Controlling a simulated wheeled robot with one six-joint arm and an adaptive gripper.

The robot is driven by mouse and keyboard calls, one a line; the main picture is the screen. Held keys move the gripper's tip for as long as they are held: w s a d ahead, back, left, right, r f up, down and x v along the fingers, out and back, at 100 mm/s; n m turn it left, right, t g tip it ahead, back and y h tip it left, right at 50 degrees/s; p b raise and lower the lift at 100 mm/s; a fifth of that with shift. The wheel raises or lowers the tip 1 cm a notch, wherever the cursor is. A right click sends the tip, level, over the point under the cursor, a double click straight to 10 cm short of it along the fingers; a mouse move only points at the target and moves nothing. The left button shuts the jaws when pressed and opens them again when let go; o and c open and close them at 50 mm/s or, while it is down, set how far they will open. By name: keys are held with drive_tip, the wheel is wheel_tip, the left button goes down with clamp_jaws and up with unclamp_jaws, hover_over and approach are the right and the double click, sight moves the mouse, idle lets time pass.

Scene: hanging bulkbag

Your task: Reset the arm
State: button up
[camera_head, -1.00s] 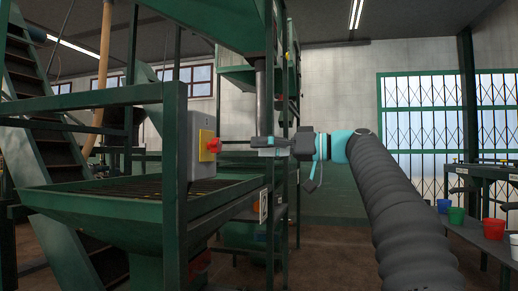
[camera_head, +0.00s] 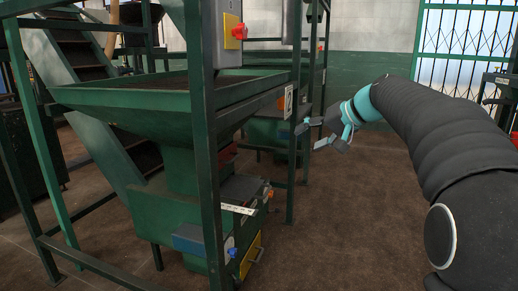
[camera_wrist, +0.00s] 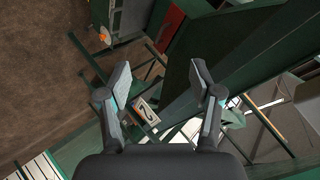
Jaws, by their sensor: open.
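My gripper (camera_head: 322,134) is at the end of my black-sleeved arm, right of the green machine frame in the head view. It points left toward the frame's post and appears apart from it. In the wrist view, its two fingers (camera_wrist: 162,88) are spread with nothing held between them. A white number plate (camera_wrist: 146,111) shows beyond the gap between the fingers, and the same plate (camera_head: 288,103) sits on the machine frame in the head view.
A green hopper machine (camera_head: 150,95) fills the left and middle. A grey box with a red knob on yellow (camera_head: 239,31) is on its post. The brown floor (camera_head: 345,215) is clear below my gripper. A barred window (camera_head: 465,45) is at the back right.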

drive_tip(key=s+f+h, duration=0.2)
drive_tip(key=s+f, duration=0.4)
drive_tip(key=s, duration=0.6)
drive_tip(key=s+d+f+g+h+p, duration=0.1)
drive_tip(key=s+f+h, duration=0.2)
drive_tip(key=s+f, duration=0.4)
drive_tip(key=s+d+f+n+g+h, duration=0.1)
drive_tip(key=s+f, duration=0.6)
drive_tip(key=s, duration=1)
drive_tip(key=shift+s+h, duration=0.4)
drive_tip(key=shift+h, duration=0.5)
drive_tip(key=shift+f, duration=0.1)
drive_tip(key=shift+c, duration=0.2)
